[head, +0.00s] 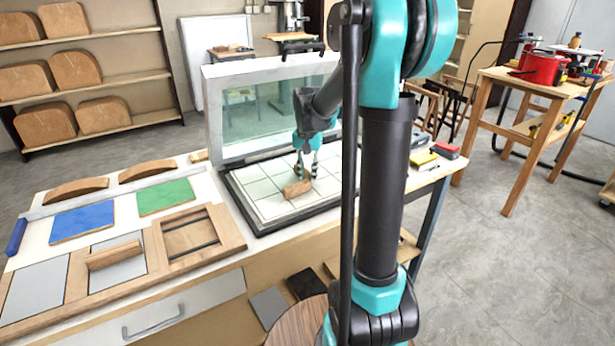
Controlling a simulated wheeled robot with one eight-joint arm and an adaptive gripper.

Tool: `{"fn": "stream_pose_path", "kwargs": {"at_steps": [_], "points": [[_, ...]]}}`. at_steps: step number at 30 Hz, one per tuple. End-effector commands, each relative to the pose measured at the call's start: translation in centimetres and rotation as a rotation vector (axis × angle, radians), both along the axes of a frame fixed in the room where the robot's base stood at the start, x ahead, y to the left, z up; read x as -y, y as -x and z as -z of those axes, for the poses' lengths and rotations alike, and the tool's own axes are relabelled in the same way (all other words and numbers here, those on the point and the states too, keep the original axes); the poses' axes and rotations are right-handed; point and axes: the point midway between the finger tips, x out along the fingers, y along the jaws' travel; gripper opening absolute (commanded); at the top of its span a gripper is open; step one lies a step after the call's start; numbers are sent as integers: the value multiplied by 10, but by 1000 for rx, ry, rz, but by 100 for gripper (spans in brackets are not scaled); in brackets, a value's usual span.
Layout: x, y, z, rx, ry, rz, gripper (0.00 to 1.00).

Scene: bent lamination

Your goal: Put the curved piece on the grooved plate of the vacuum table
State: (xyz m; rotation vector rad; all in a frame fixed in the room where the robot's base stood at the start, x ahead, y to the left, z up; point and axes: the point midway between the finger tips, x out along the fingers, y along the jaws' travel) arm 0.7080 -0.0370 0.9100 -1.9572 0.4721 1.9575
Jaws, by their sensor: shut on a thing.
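The grooved plate (262,205) of the vacuum table is a pale grid of squares in a dark frame on the workbench. Its white-framed clear lid (213,110) stands open behind it. My gripper (301,177) is over the middle of the plate, pointing down, shut on a curved brown wooden piece (295,189). The piece is at or just above the plate; I cannot tell whether it touches. My arm hides the plate's right side.
Two curved wooden pieces (76,190) (147,171) lie at the bench's back left. Another (113,254) lies on a wooden frame (232,237) at the front. Blue (83,222) and green (166,196) sheets lie between. Yellow (423,158) and red (446,151) items sit at the right end.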

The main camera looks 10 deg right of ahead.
Motion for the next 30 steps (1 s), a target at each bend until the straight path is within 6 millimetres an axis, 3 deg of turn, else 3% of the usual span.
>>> {"fn": "stream_pose_path", "kwargs": {"at_steps": [13, 14, 18, 30], "points": [[0, 0, 9, 0, 0, 0, 0], [0, 0, 8, 0, 0, 0, 25], [0, 0, 8, 0, 0, 0, 42], [0, 0, 2, 0, 0, 0, 42]]}}
